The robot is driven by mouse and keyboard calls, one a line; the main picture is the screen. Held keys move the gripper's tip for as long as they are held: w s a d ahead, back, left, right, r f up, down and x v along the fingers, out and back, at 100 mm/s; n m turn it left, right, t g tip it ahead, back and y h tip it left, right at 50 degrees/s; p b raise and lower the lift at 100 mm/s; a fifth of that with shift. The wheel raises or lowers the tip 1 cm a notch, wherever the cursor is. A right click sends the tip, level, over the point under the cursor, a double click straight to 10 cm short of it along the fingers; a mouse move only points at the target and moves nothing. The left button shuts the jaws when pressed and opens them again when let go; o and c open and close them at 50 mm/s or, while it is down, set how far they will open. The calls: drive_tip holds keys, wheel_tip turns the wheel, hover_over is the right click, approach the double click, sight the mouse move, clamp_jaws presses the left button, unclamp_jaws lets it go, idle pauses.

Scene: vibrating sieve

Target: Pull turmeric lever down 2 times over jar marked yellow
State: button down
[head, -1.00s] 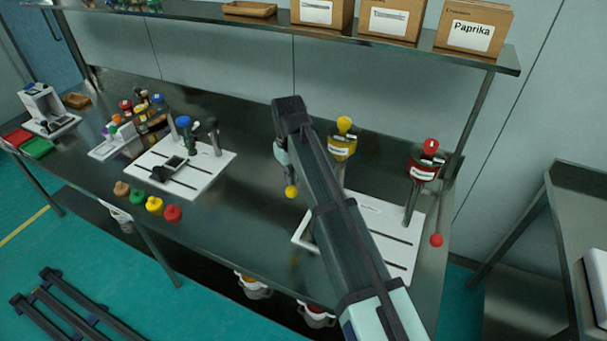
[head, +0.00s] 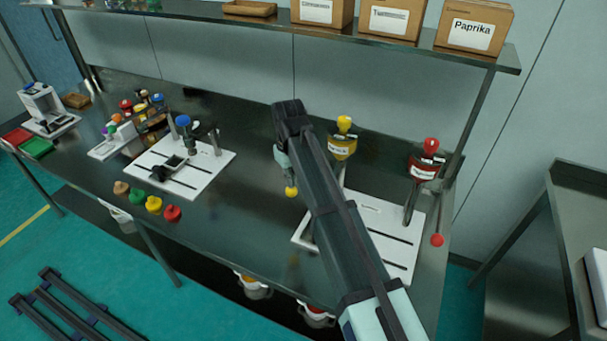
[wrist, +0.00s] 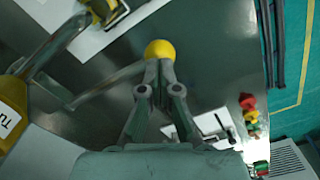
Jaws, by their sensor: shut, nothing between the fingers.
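The turmeric dispenser is a yellow hopper (head: 342,148) with a yellow knob on top, on a post to the right of my arm. In the wrist view its yellow body (wrist: 12,112) with a partly cut-off "TU" label is at the left edge. Its lever (wrist: 105,85) ends in a yellow ball (wrist: 160,49), which also shows in the head view (head: 291,191). My gripper (wrist: 160,68) is shut and empty, its fingertips at the ball, touching or nearly so. A yellow and black item (wrist: 105,10) with a white label sits at the top left; I cannot tell whether it is the marked jar.
A red dispenser (head: 424,168) with a red ball lever stands to the right. A white board (head: 375,215) lies under the dispensers, partly behind my arm. Coloured lids (head: 154,205) lie near the front edge. Another white board (head: 205,165) with posts is at left.

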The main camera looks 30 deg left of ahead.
sight(291, 191)
drive_tip(key=shift+f+b, duration=0.85)
drive_tip(key=shift+f, duration=1.85)
drive_tip(key=shift+r, duration=0.1)
drive_tip(key=shift+r+p, duration=2.9)
drive_tip(key=shift+r, duration=1.8)
